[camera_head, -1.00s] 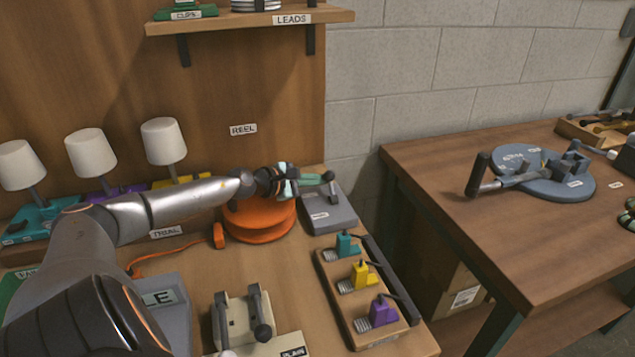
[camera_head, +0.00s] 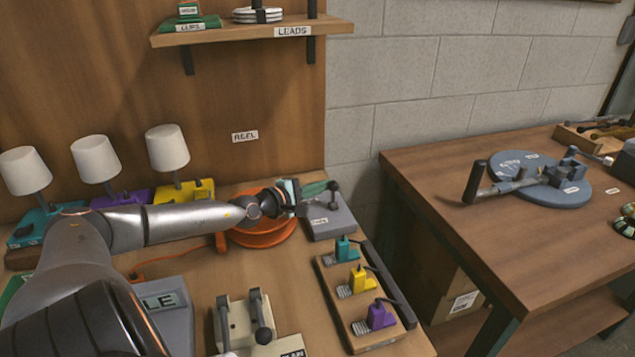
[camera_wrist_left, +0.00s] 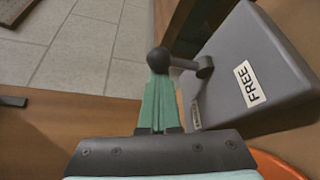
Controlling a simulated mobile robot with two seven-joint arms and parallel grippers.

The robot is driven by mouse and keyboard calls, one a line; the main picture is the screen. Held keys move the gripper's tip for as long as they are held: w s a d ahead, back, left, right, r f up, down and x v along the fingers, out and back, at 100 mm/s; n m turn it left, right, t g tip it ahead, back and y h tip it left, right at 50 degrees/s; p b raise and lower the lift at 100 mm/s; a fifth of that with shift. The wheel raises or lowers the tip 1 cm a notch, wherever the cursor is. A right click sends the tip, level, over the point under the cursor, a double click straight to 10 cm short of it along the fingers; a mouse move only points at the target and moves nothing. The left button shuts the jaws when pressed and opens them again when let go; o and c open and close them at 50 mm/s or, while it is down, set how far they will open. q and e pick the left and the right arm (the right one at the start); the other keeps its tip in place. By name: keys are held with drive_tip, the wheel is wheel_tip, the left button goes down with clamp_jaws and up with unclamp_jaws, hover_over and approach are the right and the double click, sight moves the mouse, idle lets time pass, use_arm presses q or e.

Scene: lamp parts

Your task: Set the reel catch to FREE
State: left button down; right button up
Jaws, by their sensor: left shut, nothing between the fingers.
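The reel catch is a grey sloped box (camera_head: 332,226) at the right back of the bench, beside the orange reel (camera_head: 262,236). Its dark lever ends in a ball knob (camera_head: 333,187). In the left wrist view, the box (camera_wrist_left: 225,55) bears a FREE label (camera_wrist_left: 249,83) and a second label, too oblique to read. The lever (camera_wrist_left: 185,62) sticks out left past the box edge, pointing away from the FREE label. My left gripper (camera_head: 318,188) is shut and empty. Its green fingers (camera_wrist_left: 158,100) end right at the knob; contact is not certain. My right gripper is not in view.
A rack (camera_head: 340,300) with teal, yellow and purple pieces stands nearer, to the right. Several white-shaded lamps (camera_head: 167,148) stand at the left back. A second table (camera_head: 480,250) lies right, across a gap.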

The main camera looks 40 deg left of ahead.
sight(332, 191)
use_arm(q)
drive_tip(key=shift+s+d+r+m+t+p, duration=0.15)
drive_tip(key=shift+d+m+t+p, duration=0.15)
drive_tip(key=shift+d, duration=0.05)
drive_tip(key=shift+s+d+p, duration=0.2)
drive_tip(key=shift+d+p, duration=0.15)
drive_tip(key=shift+p, duration=0.2)
drive_tip(key=shift+s+d+p, duration=0.2)
drive_tip(key=shift+d+p, duration=0.1)
drive_tip(key=shift+p, duration=0.05)
drive_tip(key=shift+s+d+f+m+t+y, duration=0.1)
drive_tip(key=shift+d+f+m+t+y, duration=0.15)
drive_tip(key=shift+m, duration=0.45)
drive_tip(key=shift+s+d+p, duration=0.1)
drive_tip(key=shift+d+p, duration=0.05)
drive_tip(key=shift+p, duration=0.15)
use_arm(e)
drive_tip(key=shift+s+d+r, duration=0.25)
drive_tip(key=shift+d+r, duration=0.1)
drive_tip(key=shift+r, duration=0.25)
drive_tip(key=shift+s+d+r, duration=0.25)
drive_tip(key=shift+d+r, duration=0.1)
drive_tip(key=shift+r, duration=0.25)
use_arm(q)
drive_tip(key=shift+d+f, duration=0.1)
drive_tip(key=shift+d, duration=0.05)
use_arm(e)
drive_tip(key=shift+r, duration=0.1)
use_arm(q)
drive_tip(key=shift+s, duration=0.1)
